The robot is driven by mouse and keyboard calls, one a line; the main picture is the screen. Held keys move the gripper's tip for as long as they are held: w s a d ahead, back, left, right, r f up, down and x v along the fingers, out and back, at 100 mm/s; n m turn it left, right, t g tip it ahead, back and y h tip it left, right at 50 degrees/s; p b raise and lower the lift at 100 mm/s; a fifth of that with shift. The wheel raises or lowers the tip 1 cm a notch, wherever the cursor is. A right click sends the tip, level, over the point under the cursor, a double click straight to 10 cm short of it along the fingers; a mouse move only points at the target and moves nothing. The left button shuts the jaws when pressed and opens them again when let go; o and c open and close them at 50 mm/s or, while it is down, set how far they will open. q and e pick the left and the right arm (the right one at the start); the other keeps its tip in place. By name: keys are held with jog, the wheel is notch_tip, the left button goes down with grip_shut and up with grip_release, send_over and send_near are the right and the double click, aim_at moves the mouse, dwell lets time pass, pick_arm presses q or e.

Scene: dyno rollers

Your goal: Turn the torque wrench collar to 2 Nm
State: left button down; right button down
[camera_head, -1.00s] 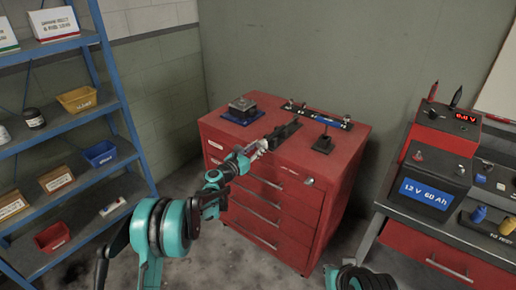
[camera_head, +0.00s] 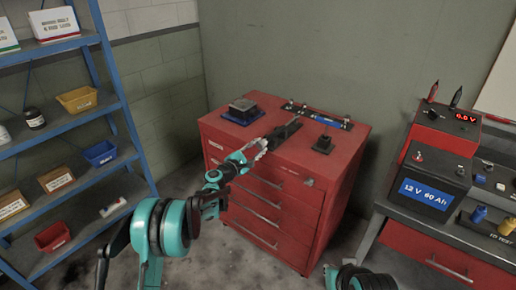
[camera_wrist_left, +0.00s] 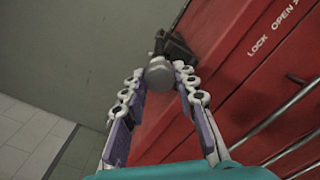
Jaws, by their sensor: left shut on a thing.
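The torque wrench sits in a dark holder (camera_head: 285,130) at the front edge of the red cabinet's top. In the left wrist view its round grey end (camera_wrist_left: 160,72) points at the camera, with the dark holder (camera_wrist_left: 178,48) behind it. My left gripper (camera_head: 262,143) reaches the wrench from the front left. In the left wrist view its jointed fingers (camera_wrist_left: 161,92) lie on both sides of the grey end and are shut on the collar there. The collar's scale cannot be read. My right gripper is out of view; only part of that arm shows at the bottom.
The red cabinet (camera_head: 268,205) has several drawers with handles. On its top are a dark block on a blue base (camera_head: 242,112), a small dark stand (camera_head: 323,144) and a blue rail (camera_head: 328,120). A blue shelf (camera_head: 115,100) stands left, a battery (camera_head: 432,186) right.

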pick_arm(q)
jog(key=m, duration=0.5)
jog(key=shift+m, duration=0.3)
dwell(0.4)
jog(key=c, duration=1.2)
grip_release()
jog(key=shift+o, duration=0.2)
jog(key=v, duration=1.2)
